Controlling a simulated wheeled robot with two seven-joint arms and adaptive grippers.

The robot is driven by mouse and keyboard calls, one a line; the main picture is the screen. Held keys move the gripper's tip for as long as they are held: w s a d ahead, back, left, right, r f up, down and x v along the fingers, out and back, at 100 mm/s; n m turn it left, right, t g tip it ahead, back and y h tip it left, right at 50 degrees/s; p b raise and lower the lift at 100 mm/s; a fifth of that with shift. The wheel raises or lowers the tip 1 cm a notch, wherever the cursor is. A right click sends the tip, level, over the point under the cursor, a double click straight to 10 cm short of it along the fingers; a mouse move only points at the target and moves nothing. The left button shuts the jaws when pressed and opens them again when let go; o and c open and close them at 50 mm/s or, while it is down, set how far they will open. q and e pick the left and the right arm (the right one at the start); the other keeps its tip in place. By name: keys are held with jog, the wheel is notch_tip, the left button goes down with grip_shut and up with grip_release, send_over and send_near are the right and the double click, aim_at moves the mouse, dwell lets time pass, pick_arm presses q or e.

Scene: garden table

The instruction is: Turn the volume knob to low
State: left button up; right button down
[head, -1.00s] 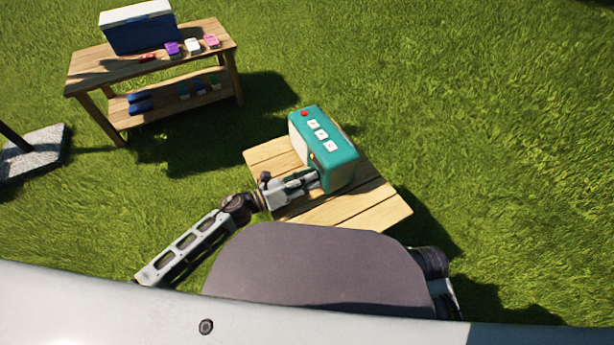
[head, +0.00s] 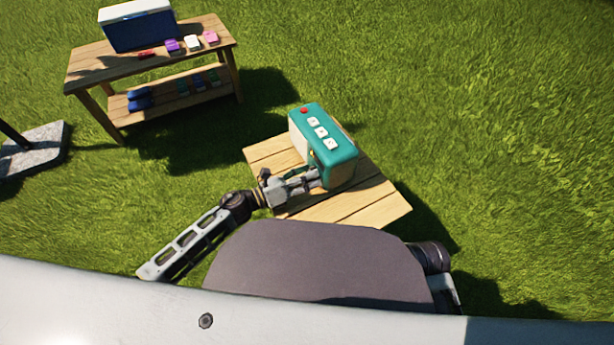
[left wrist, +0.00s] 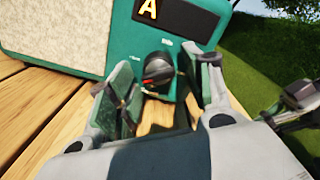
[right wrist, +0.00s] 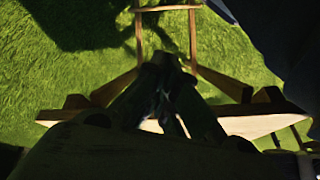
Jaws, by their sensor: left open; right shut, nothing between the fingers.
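The teal radio (head: 340,155) stands on a low wooden table (head: 370,208); it also shows in the left wrist view (left wrist: 125,42). Its dark volume knob (left wrist: 157,67) with a reddish pointer mark sits below a black display with a yellow "A". Small white marks around the knob are too small to read. My left gripper (head: 312,180) is at the radio's front. In the left wrist view its open fingers (left wrist: 165,80) stand on either side of the knob; contact is unclear. My right gripper (right wrist: 165,65) is shut and empty, dark in its wrist view.
A wooden shelf table (head: 90,75) at the back left holds a blue and white cooler (head: 140,30) and several small boxes. A grey stone base (head: 35,150) with a pole stands at far left. Open grass lies to the right.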

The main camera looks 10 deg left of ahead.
pick_arm(q)
jog(key=shift+a, duration=0.1)
jog(key=shift+v, duration=5.9)
jog(key=shift+s, duration=0.1)
